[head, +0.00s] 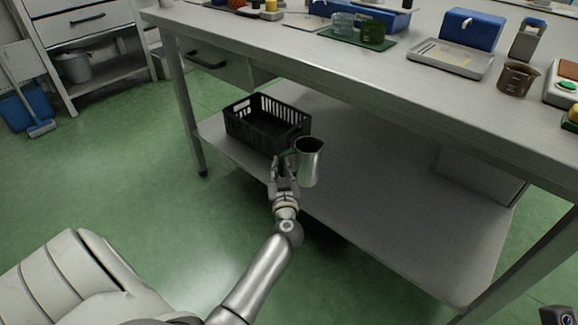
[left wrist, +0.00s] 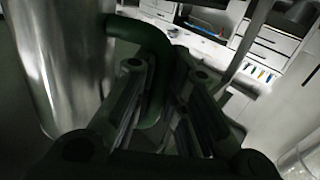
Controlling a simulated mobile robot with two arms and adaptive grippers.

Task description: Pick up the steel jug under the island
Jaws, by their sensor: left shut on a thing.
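The steel jug (head: 310,165), with a green handle, is upright or nearly so by the front edge of the island's lower shelf (head: 400,215). It is just right of a black crate. I cannot tell whether its base touches the shelf. My left gripper (head: 284,160) reaches in from the front and is shut on the jug's handle. In the left wrist view the jug's shiny body (left wrist: 62,65) fills the left side, and its green handle (left wrist: 150,35) curves down between the fingers (left wrist: 165,80). My right gripper is not in view.
The black slatted crate (head: 262,125) stands close behind the jug on the left. The island top (head: 300,55) overhangs the shelf and carries trays, jars and a brown jug (head: 516,79). A pale box (head: 480,180) is at the shelf's right. The shelf's middle is clear.

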